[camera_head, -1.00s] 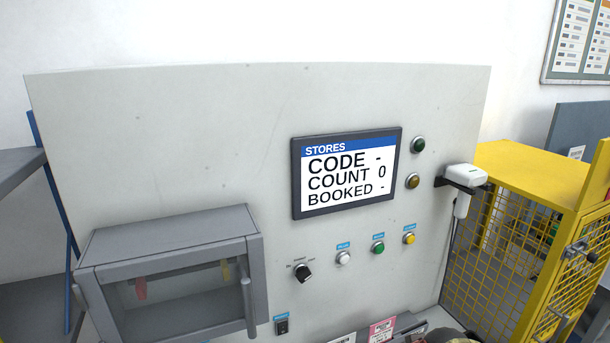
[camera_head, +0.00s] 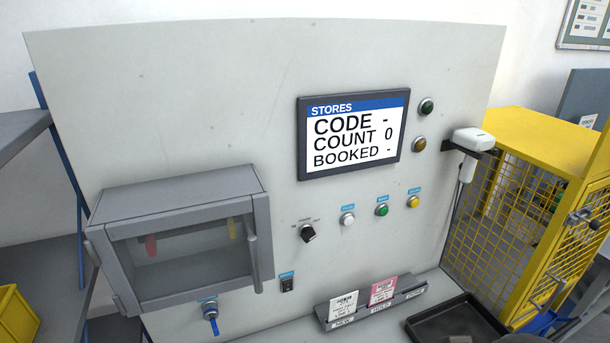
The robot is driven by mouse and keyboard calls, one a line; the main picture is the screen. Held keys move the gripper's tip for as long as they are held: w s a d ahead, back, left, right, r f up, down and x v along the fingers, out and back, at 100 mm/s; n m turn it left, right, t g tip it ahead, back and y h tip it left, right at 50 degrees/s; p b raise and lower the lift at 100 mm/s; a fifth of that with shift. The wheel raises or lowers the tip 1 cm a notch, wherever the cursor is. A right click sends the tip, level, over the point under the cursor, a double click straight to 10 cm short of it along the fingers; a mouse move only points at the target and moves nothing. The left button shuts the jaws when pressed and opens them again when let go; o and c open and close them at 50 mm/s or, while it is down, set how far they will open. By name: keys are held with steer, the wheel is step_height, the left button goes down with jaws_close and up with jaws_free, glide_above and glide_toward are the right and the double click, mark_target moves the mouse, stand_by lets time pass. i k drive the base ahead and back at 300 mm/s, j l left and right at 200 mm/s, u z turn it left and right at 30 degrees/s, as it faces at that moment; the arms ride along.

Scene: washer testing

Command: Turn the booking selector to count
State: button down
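The booking selector (camera_head: 308,233) is a small black rotary knob on the light grey panel, below the screen and left of the row of buttons. Small labels stand at its left, top and right, too small to read surely. Its knob looks tilted, but I cannot tell for sure which label it points at. The screen (camera_head: 353,135) reads STORES, CODE -, COUNT 0, BOOKED -. My gripper is not in view, and nothing touches the selector.
White (camera_head: 347,219), green (camera_head: 381,209) and yellow (camera_head: 413,201) buttons sit right of the selector. A grey windowed box (camera_head: 183,240) juts out at left. Below are a card holder (camera_head: 372,305) and a black tray (camera_head: 455,325). A scanner (camera_head: 473,140) hangs at right beside a yellow cage (camera_head: 550,150).

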mark_target(308, 234)
steer(key=k+l+u, duration=0.1)
steer(key=u, duration=0.25)
steer(key=k+l+u, duration=0.15)
steer(key=u, duration=0.25)
steer(key=l, duration=0.1)
